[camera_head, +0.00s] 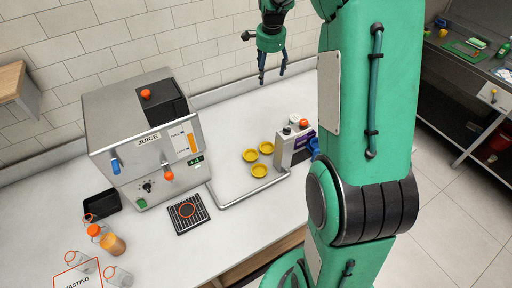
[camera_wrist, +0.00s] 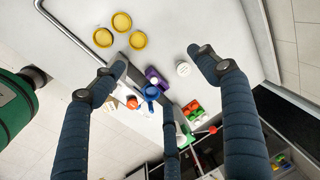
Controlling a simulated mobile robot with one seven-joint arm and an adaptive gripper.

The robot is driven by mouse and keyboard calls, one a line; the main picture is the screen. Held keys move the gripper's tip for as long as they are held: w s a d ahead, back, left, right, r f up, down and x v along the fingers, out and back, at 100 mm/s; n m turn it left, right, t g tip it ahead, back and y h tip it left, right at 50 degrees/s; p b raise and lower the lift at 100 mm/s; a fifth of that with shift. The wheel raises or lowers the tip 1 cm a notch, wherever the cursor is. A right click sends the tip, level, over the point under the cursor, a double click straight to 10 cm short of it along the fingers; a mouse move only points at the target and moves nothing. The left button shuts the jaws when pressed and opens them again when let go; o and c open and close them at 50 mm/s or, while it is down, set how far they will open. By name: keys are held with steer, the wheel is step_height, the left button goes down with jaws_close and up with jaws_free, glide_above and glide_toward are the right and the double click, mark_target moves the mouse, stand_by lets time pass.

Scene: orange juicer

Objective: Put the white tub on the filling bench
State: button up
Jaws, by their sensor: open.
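A small round white tub (camera_wrist: 183,69) stands on the white counter in the wrist view, to the right of a purple-sided unit. I do not see it in the head view, where my arm may hide it. My gripper (camera_head: 272,76) is open and empty, with its fingers pointing down above the back of the counter. In the wrist view its spread fingers (camera_wrist: 160,76) frame the tub from above, clear of it. The white counter (camera_head: 240,115) carries the juicer; no label shows which surface is the filling bench.
The steel juicer (camera_head: 145,135) stands at the left. Several yellow round dishes (camera_head: 259,170) lie inside a bent metal rail (camera_head: 252,190). A grey unit with an orange knob (camera_head: 292,142) stands near my arm. A separate dark bench (camera_head: 460,70) stands at the right, across an open floor.

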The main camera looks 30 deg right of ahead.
steer(key=s+a+r+n+t, duration=0.1)
steer(key=s+a+r+n, duration=0.3)
steer(key=s+a+r, duration=0.4)
steer(key=s+a+r+n+t, duration=0.1)
steer(key=s+a+r+n, duration=0.4)
steer(key=s+a, duration=0.5)
steer(key=s+a+f+n+t, duration=0.1)
steer(key=s+a+n, duration=0.3)
steer(key=s, duration=0.6)
steer(key=s+a+f+n, duration=0.1)
steer(key=s+a+n, duration=0.3)
steer(key=s, duration=0.7)
steer(key=shift+s+a+t+y, duration=0.15)
steer(key=shift+a+t+y, duration=0.25)
steer(key=shift+a, duration=0.8)
steer(key=shift+f, duration=0.1)
step_height(320, 180, down, 6)
steer(key=b, duration=0.6)
